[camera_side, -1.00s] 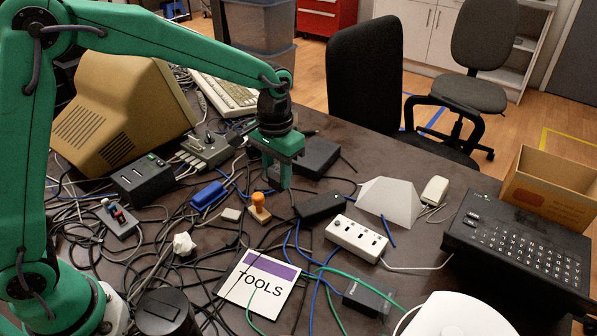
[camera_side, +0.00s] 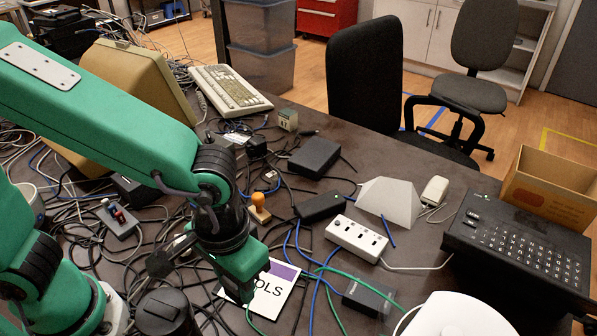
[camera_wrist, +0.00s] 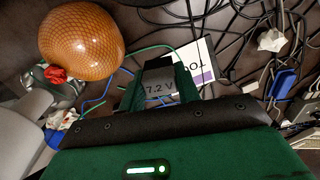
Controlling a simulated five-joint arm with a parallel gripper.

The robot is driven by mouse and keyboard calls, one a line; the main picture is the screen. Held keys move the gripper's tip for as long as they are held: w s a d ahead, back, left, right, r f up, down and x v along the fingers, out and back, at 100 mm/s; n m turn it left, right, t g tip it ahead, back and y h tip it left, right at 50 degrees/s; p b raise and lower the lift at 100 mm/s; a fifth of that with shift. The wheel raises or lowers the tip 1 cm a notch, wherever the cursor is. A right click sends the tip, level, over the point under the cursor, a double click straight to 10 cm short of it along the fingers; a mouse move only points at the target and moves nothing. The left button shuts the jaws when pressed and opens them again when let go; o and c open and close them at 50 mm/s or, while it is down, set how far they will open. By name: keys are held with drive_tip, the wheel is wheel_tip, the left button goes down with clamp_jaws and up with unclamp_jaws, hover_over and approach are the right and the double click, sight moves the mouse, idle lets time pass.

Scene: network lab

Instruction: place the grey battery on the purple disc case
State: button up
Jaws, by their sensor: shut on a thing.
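The grey battery (camera_wrist: 158,80), marked "7.2 V", is between the two green fingers of my gripper (camera_wrist: 158,90) in the wrist view. My gripper is shut on it. The case is a flat white square with a purple band and the word "TOOLS", partly covered by my gripper. In the wrist view the case (camera_wrist: 203,74) shows behind and right of the battery. I cannot tell whether the battery touches it.
Loose cables cover much of the table. A wooden stamp (camera_side: 259,208), a white power strip (camera_side: 356,238) and a dark adapter (camera_side: 368,301) lie near the case. A dark cylinder (camera_side: 165,312) stands left of my gripper. An orange netted ball (camera_wrist: 82,40) shows in the wrist view.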

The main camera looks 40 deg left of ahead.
drive_tip(key=shift+s, duration=0.8)
drive_tip(key=shift+f, duration=0.1)
approach(275, 287)
drive_tip(key=a, duration=0.2)
drive_tip(key=s+a+f, duration=0.1)
drive_tip(key=shift+a, duration=0.4)
drive_tip(key=shift+f, duration=2)
drive_tip(key=shift+f, duration=0.1)
drive_tip(key=o, duration=1)
